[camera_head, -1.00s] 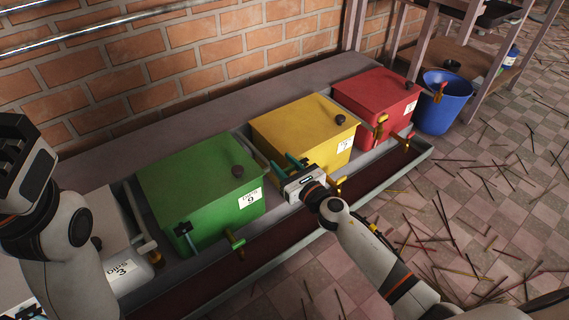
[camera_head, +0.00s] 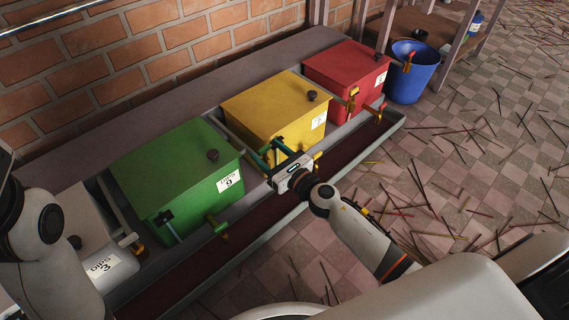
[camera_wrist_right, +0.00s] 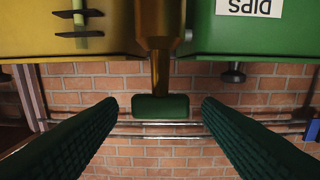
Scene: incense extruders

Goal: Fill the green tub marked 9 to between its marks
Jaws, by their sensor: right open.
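The green tub marked 9 (camera_head: 165,175) stands left of the yellow tub (camera_head: 262,112) in the head view; its lid is on and its contents are hidden. A brass tap with a green handle (camera_head: 217,229) is at its front, and a dark-handled fitting (camera_head: 168,220) is left of that. My right gripper (camera_head: 270,150) is open near the gap between the two tubs. In the right wrist view, a brass fitting with a green end (camera_wrist_right: 160,106) shows between the spread fingers; I cannot tell its depth. My left arm shows at the left edge, its fingers out of view.
A red tub (camera_head: 345,78) and a blue bucket (camera_head: 412,72) stand to the right. A white container marked 3 (camera_head: 105,268) is at the left. A trough (camera_head: 330,150) runs along the tub fronts. Sticks litter the tiled floor.

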